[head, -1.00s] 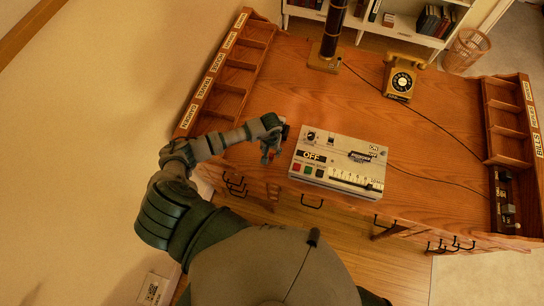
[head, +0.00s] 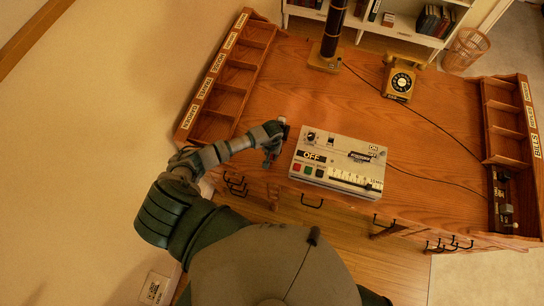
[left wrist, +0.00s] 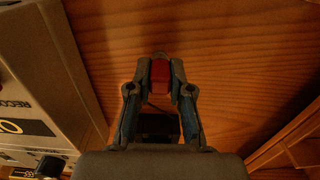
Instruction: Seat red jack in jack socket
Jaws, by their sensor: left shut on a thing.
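My left gripper (head: 270,156) is just left of the pale control box on the desk. In the left wrist view the gripper (left wrist: 160,85) is shut on the red jack (left wrist: 160,78), which sits between the two fingertips above the wood. The jack is too small to make out well in the head view. The pale box (head: 335,145) has an OFF label, a knob, coloured buttons and a scale; its side shows at the left of the wrist view (left wrist: 45,60). I cannot make out which opening is the jack socket. My right gripper is not in view.
The wooden desk (head: 300,95) is clear behind the box. A labelled pigeonhole rack (head: 226,85) stands at the left, another (head: 507,120) at the right. A rotary telephone (head: 400,80) and a dark column on a base (head: 325,62) stand at the back. Thin cables cross the desk.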

